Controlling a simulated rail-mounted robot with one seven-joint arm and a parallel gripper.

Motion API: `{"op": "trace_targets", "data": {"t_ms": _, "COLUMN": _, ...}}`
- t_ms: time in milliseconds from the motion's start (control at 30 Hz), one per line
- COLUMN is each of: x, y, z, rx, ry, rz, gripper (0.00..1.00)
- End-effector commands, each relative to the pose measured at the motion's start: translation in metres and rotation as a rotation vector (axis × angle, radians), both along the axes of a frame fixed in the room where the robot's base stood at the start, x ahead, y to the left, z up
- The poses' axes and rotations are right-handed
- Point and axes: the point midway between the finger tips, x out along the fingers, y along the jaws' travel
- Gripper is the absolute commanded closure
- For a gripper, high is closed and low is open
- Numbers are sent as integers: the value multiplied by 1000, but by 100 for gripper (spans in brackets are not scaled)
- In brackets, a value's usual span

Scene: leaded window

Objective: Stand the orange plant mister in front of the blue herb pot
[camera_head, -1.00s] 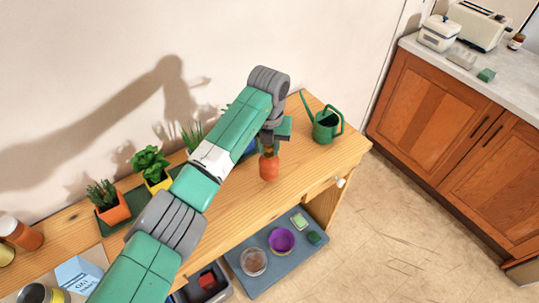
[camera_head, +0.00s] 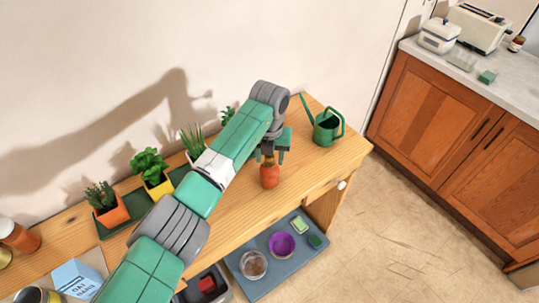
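The orange plant mister (camera_head: 269,177) is upright on the wooden bench, near its front edge. My gripper (camera_head: 270,157) points down over it, with its fingers apart on either side of the mister's darker top. Whether a finger touches it is too small to tell. The blue herb pot is hidden behind my arm in this view. A bit of green foliage (camera_head: 228,115) shows above the arm, against the wall.
A green watering can (camera_head: 325,125) stands right of my gripper. Left along the wall are a white pot's spiky plant (camera_head: 193,141), a yellow pot (camera_head: 158,186) and an orange pot (camera_head: 113,212). A low shelf (camera_head: 262,287) holds bowls. The bench front right is clear.

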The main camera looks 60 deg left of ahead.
Motion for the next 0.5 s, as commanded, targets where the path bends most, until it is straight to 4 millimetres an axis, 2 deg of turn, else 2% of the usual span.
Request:
{"op": "trace_targets", "data": {"t_ms": 167, "x": 0, "y": 0, "z": 1, "rx": 0, "ry": 0, "rz": 0, "gripper": 53}}
{"op": "trace_targets", "data": {"t_ms": 267, "x": 0, "y": 0, "z": 10, "rx": 1, "ry": -2, "rz": -1, "gripper": 53}}
{"op": "trace_targets", "data": {"t_ms": 500, "x": 1, "y": 1, "z": 70, "rx": 2, "ry": -4, "rz": 0, "gripper": 53}}
